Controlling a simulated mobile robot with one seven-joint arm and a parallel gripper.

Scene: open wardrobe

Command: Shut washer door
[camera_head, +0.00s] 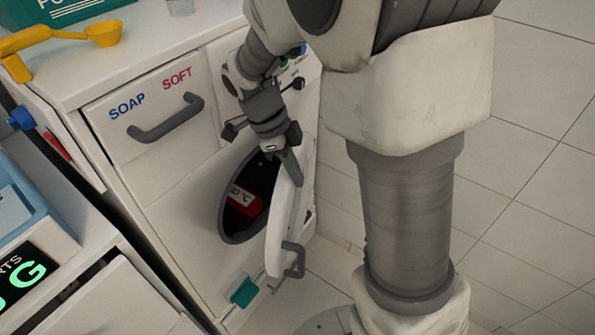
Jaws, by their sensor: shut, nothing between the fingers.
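The white washer (172,202) stands at the left of the head view. Its round opening is dark, with a red item (248,205) bearing a white "°C" label inside. The washer door (287,222) is hinged open and stands out from the front, its grey handle (294,260) low on the outer side. My gripper (289,160) is shut and points down at the door's upper edge, by the top of the opening. It seems to be at or very near the door, but I cannot tell whether it touches. My arm hides part of the washer's upper right front.
A soap drawer (150,115) with a grey handle is closed at the washer's upper left. A yellow scoop (104,34) and a green box (75,14) sit on top. A teal clip (244,291) is below the opening. Tiled floor at right is clear.

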